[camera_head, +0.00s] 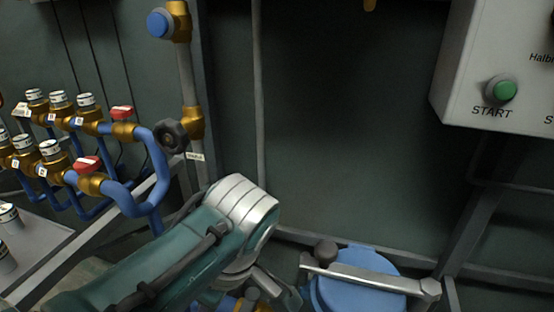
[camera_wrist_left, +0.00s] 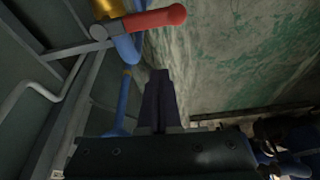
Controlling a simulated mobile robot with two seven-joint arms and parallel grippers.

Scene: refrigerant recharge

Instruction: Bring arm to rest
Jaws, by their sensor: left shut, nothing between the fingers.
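My left arm (camera_head: 160,262) is teal with a silver joint and comes in from the lower left of the head view. Its gripper is not clearly visible there, hidden behind or below the arm. In the left wrist view my left gripper (camera_wrist_left: 158,78) shows its two dark fingers pressed together, with nothing between them. My right gripper is in neither view.
Blue pipes (camera_head: 152,190) with brass valves and red handles (camera_head: 88,164) stand left of my arm. A red handle (camera_wrist_left: 156,19) is close in the wrist view. A blue tank (camera_head: 360,285) stands lower right. A control box (camera_head: 505,65) with a green START button hangs upper right.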

